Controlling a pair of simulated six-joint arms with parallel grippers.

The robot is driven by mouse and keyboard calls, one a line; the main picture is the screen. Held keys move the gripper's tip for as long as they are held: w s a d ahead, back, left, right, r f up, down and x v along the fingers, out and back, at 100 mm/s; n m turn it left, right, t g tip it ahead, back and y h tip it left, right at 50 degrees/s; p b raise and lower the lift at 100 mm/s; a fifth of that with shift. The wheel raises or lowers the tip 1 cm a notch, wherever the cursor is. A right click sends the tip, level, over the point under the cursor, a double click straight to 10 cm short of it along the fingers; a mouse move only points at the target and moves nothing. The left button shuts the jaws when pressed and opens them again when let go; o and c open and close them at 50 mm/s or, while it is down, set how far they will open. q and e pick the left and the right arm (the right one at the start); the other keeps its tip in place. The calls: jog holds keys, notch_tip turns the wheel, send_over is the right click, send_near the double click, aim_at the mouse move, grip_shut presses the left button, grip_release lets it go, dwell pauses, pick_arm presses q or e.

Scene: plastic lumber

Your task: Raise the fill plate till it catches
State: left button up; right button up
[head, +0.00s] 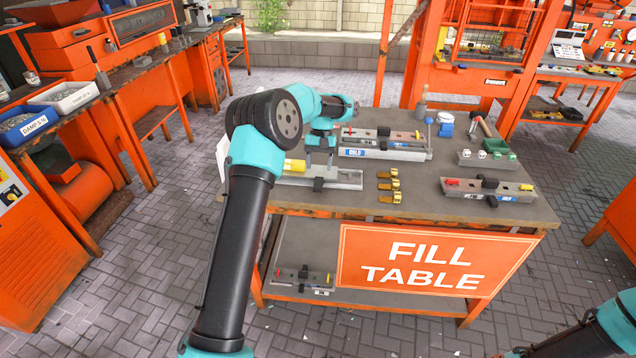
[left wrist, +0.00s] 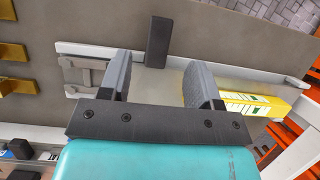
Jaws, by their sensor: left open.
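A long, low metal fixture (head: 345,179) lies at the table's front left. It has a flat pale plate (left wrist: 160,88) and an upright black tab (left wrist: 157,42) at its long edge; the tab also shows in the head view (head: 318,184). I take this plate to be the fill plate; no label on it is readable. My left gripper (head: 320,158) points down over the fixture. In the left wrist view its fingers (left wrist: 152,82) are apart, with the plate between and below them and the tab just beyond. Nothing is held. Only part of my right arm shows, bottom right.
A yellow box (left wrist: 248,103) lies beside one finger; it also shows in the head view (head: 294,165). Brass clips (head: 388,186), a longer fixture (head: 385,152) and another fixture (head: 488,190) stand to the right on the fill table (head: 425,205). Bare tabletop lies between them.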

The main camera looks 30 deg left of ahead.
aim_at(318, 185)
pick_arm(q)
jog(key=x, duration=0.6)
jog(key=shift+s+f, duration=0.15)
jog(key=shift+f, duration=0.1)
jog(key=shift+c, duration=0.3)
grip_shut()
